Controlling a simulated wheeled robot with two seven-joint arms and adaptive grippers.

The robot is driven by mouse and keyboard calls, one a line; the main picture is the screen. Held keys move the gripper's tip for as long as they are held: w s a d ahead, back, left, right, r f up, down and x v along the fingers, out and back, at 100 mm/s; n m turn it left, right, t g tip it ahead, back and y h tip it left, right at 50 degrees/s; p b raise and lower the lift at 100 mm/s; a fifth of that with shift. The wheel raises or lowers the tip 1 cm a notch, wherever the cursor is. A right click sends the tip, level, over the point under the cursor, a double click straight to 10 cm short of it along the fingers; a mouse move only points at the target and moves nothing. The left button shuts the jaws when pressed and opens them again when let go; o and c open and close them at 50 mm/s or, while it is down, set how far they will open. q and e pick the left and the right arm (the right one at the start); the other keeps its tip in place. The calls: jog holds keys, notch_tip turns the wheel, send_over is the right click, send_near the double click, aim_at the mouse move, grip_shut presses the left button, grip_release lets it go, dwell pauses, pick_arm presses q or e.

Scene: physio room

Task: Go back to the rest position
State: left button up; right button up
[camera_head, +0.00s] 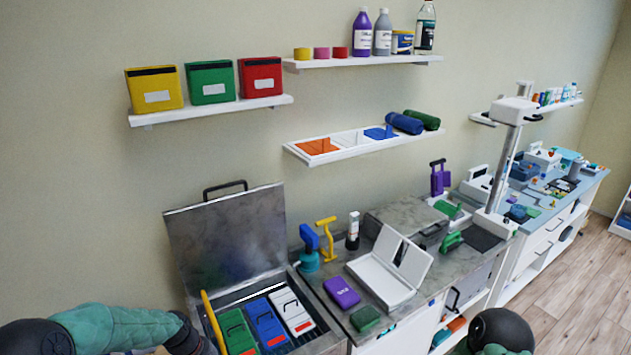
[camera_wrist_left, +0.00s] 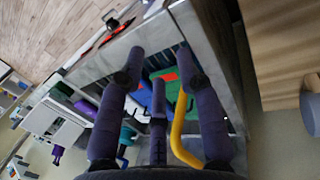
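My left arm (camera_head: 120,328) comes in at the bottom left of the head view and ends beside the open metal box (camera_head: 225,235). In the left wrist view my left gripper (camera_wrist_left: 158,62) has its fingers spread apart over the box, with nothing seen clamped between them. A curved yellow bar (camera_wrist_left: 178,135) runs close beside the right-hand finger; it also shows at the box's left end in the head view (camera_head: 211,322). I cannot tell whether finger and bar touch. A dark rounded part of my right arm (camera_head: 503,328) shows at the bottom right; its gripper is out of view.
The box holds green (camera_head: 236,331), blue (camera_head: 266,322) and white (camera_head: 292,310) cases. Right of it, the counter carries a purple case (camera_head: 342,292), a green block (camera_head: 365,319) and an open white case (camera_head: 383,277). Shelves (camera_head: 215,108) line the wall above.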

pick_arm(q)
jog(key=s+d+f+m+g+h, duration=0.1)
jog(key=s+d+f, duration=0.6)
jog(key=s+f, duration=0.3)
jog(key=s+d+f, duration=0.7)
jog(key=s+f, duration=0.2)
jog(key=s, duration=0.3)
notch_tip(320, 180, down, 7)
jog(key=w+d+m+b, duration=0.1)
jog(key=d+b, duration=0.1)
jog(key=b, duration=0.6)
jog(key=shift+w+b, duration=0.2)
jog(key=shift+b, duration=0.2)
